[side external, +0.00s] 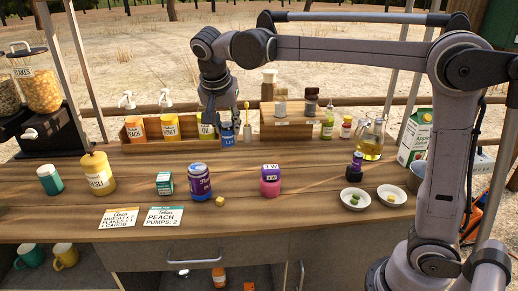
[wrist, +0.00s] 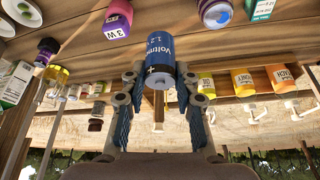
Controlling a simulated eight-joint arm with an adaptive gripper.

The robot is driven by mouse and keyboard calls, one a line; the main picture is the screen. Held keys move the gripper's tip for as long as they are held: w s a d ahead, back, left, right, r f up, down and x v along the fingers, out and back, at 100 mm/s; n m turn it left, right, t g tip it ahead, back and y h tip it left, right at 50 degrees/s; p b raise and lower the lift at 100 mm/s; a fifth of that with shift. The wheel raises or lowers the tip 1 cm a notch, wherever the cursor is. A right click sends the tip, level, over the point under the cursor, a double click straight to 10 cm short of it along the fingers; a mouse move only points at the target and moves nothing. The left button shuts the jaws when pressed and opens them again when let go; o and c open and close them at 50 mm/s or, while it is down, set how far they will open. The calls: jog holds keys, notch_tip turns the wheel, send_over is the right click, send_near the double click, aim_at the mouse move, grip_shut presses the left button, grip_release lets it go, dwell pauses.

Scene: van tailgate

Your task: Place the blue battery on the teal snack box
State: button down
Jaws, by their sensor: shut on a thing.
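The blue battery (wrist: 172,62) is upright between the fingers of my gripper (wrist: 160,88), which is shut on it. In the side view the battery (side external: 228,134) is near the back of the counter, in front of the bottle rack, with my gripper (side external: 222,115) around its upper part. I cannot tell whether it touches the counter. The teal snack box (side external: 165,184) is a small box with a white label, standing on the counter in front and to the left of my gripper. Part of it also shows at the top right of the wrist view (wrist: 262,9). Its top looks bare.
The pump-bottle rack (side external: 150,137) runs behind. Two cards (side external: 164,217) lie in front.

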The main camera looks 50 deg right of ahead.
jog(key=w+d+n+t+y, duration=0.25)
jog(key=w+n, duration=0.75)
jog(key=w, duration=0.8)
send_over(164, 176)
jog(key=shift+y, duration=0.45)
jog(key=shift+a+f, duration=0.1)
jog(key=shift+f, duration=8.05)
jog(key=c, duration=1)
grip_release()
jog(key=shift+f, duration=0.1)
